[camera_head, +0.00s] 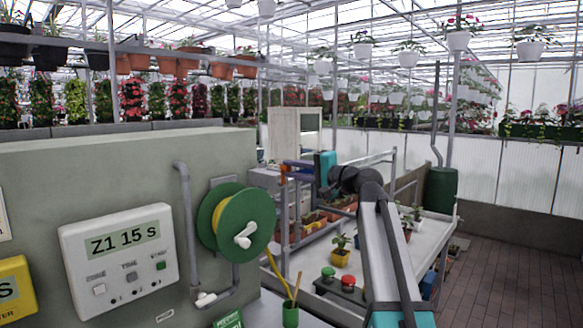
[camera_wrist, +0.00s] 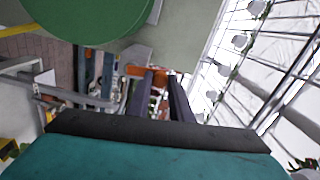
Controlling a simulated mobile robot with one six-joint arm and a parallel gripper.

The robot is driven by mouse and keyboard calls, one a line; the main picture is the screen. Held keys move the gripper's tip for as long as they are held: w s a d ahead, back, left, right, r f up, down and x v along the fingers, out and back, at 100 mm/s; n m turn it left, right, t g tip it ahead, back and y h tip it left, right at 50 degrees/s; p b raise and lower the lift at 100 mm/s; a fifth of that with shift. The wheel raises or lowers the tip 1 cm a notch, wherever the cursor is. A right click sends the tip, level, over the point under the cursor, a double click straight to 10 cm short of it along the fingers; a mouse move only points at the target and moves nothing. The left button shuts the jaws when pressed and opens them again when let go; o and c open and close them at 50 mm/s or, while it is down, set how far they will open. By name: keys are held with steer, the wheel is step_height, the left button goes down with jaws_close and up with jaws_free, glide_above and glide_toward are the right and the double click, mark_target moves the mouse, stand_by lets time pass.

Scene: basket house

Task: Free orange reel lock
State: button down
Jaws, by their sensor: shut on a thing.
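The green hose reel (camera_head: 245,232) with yellow hose is mounted on the grey-green wall, and a white crank handle (camera_head: 243,238) sits at its middle. The reel's green disc (camera_wrist: 88,14) fills the upper left of the wrist view. The small orange reel lock (camera_wrist: 136,71) is at my fingertips; it also shows as an orange spot in the head view (camera_head: 283,168). My gripper (camera_wrist: 158,78) is shut on it, to the right of the reel in the head view. Its dark fingers reach left from my wrist. The lock's far side is hidden.
A white control box (camera_head: 119,255) reading "Z1 15 s" and a grey pipe (camera_head: 186,220) are on the wall left of the reel. A pale bench (camera_head: 385,262) with potted plants and red and green buttons stands below my arm. The brick floor (camera_head: 510,275) at right is clear.

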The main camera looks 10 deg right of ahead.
steer(key=shift+w+d+m+p, duration=0.2)
steer(key=shift+d+m+p, duration=0.1)
steer(key=shift+m, duration=0.5)
steer(key=c, duration=1.6)
jaws_free()
steer(key=b+v, duration=0.3)
steer(key=v, duration=1.1)
